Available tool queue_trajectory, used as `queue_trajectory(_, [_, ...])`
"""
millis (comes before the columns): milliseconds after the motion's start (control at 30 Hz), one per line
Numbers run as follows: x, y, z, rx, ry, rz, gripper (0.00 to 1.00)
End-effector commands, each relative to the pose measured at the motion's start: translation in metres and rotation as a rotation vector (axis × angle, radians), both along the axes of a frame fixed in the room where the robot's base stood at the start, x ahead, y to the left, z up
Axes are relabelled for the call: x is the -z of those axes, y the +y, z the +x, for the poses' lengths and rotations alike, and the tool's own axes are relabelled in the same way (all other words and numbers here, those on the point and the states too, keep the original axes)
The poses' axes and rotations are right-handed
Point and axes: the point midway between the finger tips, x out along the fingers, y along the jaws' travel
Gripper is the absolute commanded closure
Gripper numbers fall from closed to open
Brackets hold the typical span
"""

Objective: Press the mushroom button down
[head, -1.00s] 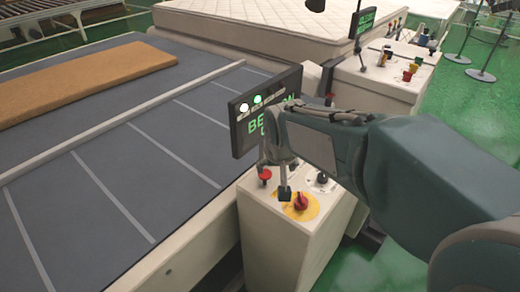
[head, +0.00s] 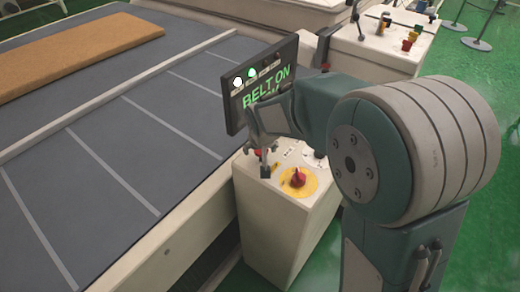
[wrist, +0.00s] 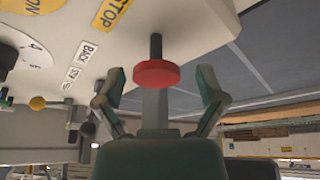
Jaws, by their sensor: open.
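The red mushroom button (wrist: 157,73) stands on a dark stem beside a yellow STOP label in the wrist view. It lies between the two spread fingers of my gripper (wrist: 162,86), with a gap visible on each side. In the head view my gripper (head: 264,163) is over the left part of the white control box (head: 262,215) and partly covers the red button (head: 260,152). Contact between gripper and button cannot be told.
A grey conveyor (head: 95,150) carries an orange-brown mattress (head: 70,58) at left. Another control box (head: 375,50) is farther back.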

Motion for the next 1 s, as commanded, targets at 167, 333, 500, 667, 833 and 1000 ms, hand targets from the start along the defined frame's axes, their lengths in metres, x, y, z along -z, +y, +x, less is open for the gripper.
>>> queue_trajectory(167, [0.004,-0.001,0.002,0.001,-0.001,0.001,0.11])
queue_trajectory(333, [0.004,-0.001,0.002,0.001,-0.001,0.001,0.19])
queue_trajectory(500, [0.004,0.0,0.002,0.0,-0.001,0.0,0.95])
queue_trajectory(667, [0.004,0.0,0.002,0.0,-0.001,0.001,1.0])
queue_trajectory(833, [0.019,0.0,0.002,0.0,0.0,0.001,1.0])
queue_trajectory(1000, [0.019,0.001,0.002,0.0,-0.003,0.001,1.0])
